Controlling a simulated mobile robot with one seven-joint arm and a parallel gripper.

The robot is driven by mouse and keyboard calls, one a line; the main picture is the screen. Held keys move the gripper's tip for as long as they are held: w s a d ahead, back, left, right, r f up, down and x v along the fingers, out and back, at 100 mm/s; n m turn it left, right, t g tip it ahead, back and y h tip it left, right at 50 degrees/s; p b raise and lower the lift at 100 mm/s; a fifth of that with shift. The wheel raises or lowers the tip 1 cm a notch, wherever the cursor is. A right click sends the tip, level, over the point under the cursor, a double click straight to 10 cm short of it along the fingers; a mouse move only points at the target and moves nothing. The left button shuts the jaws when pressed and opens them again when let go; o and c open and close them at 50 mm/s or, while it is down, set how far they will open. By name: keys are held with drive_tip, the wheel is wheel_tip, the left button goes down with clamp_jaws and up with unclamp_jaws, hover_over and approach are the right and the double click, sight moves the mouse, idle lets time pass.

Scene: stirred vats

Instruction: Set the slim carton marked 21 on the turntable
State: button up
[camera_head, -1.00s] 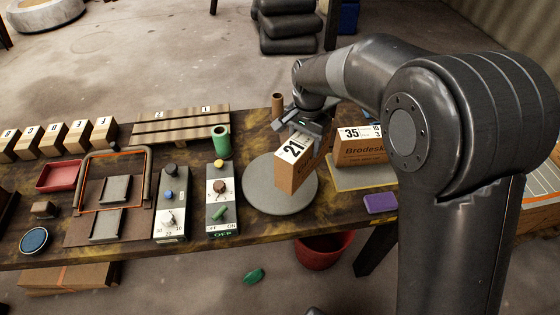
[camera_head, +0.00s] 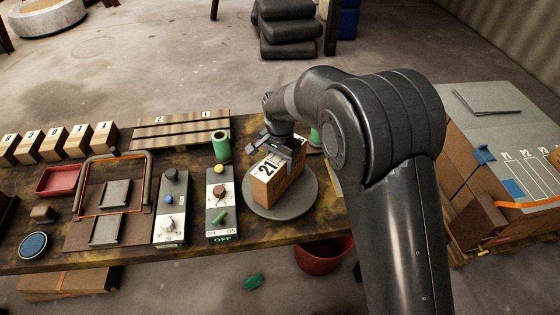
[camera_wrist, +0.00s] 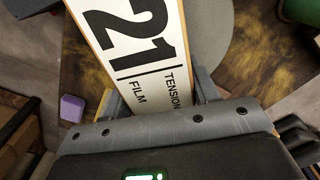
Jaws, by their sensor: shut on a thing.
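The slim carton (camera_head: 266,190) is brown with a white top label reading 21. It is upright over the round grey turntable (camera_head: 300,207), left of its middle. I cannot tell whether its base touches the disc. My gripper (camera_head: 282,150) is above the carton and shut on its upper part. In the wrist view the carton's label (camera_wrist: 138,45) reads 21, TENSION, FILM and lies between the fingers (camera_wrist: 155,100). The turntable (camera_wrist: 212,30) shows beside and beneath it there. The carton's lower sides are mostly hidden in that view.
Left of the turntable stands a control box (camera_head: 222,200) with knobs and a green switch marked OFF. A green cylinder (camera_head: 221,147) and a slatted pallet (camera_head: 180,128) are behind. My arm covers the bench to the right. A red bin (camera_head: 322,255) is below the edge.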

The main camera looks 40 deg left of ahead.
drive_tip(key=o, duration=1.4)
drive_tip(key=shift+f, duration=0.1)
drive_tip(key=shift+o, duration=0.2)
wheel_tip(320, 180, up, 11)
drive_tip(key=shift+r, duration=0.65)
drive_tip(key=shift+d, duration=0.1)
